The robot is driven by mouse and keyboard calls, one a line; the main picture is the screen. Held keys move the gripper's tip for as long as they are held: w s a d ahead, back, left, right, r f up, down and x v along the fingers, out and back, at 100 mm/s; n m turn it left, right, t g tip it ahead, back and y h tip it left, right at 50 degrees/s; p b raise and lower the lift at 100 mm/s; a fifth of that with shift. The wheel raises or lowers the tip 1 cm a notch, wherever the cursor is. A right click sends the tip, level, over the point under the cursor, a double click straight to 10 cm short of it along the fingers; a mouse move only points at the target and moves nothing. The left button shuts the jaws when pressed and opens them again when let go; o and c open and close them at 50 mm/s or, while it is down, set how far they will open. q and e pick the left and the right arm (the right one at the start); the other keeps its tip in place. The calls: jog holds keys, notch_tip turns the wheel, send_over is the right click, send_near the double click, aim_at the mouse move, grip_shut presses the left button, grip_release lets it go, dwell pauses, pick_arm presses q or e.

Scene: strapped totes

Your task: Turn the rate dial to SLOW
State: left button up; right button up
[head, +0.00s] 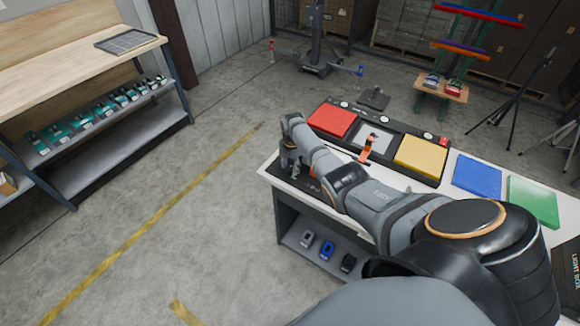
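My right gripper (289,163) points down over a small dark panel (312,184) at the left end of the white table. Its fingers are small and partly hidden by the wrist, so I cannot tell whether they are open or shut. Small marks or knobs show on the dark panel beside the gripper, too small to read. I cannot make out the rate dial or its SLOW mark; the gripper and arm cover part of that area. My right arm stretches from the lower right across the table. My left gripper is not in view.
A black console with a red pad (331,121), a yellow pad (420,157) and an orange upright piece (367,149) lies behind the arm. A blue tile (477,176) and a green tile (532,200) lie to the right. The floor left of the table is clear.

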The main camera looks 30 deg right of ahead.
aim_at(291, 169)
jog(key=shift+o, duration=0.8)
jog(key=shift+r, duration=0.15)
notch_tip(291, 169, up, 12)
jog(key=shift+s, duration=0.35)
